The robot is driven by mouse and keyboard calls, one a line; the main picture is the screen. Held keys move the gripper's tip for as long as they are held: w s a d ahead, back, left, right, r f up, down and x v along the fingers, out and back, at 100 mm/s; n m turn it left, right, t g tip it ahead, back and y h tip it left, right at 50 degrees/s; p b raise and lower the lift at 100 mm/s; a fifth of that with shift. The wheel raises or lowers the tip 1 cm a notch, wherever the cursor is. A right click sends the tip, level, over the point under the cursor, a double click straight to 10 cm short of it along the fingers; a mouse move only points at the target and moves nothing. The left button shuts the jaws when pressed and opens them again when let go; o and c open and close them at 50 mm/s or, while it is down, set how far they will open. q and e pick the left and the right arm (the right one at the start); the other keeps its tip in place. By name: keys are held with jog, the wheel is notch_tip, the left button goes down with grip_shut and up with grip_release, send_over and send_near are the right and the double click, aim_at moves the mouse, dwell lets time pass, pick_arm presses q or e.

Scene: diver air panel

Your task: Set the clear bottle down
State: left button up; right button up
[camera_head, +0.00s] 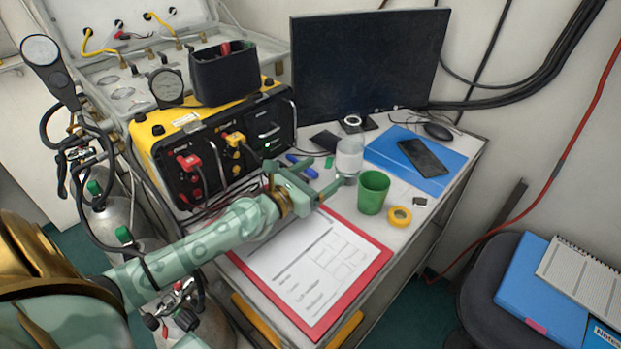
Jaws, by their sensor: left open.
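The clear bottle (349,155) stands upright on the desk, between the monitor and the green cup (373,191). My left gripper (327,182) reaches in from the left over the desk. Its jaws are open, with the fingers at the bottle's left side and near its lower part. I cannot tell whether a finger touches the bottle. My right gripper is not in view.
A yellow tape roll (399,216) lies right of the cup. A red clipboard (373,262) with paper lies in front. A blue folder (385,150) with a phone (423,157) lies behind right. A dark monitor (365,60) stands behind.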

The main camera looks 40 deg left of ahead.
pick_arm(q)
jog(key=shift+s+a, duration=0.2)
jog(key=shift+s, duration=0.6)
jog(key=shift+s+a, duration=0.15)
jog(key=shift+s, duration=0.65)
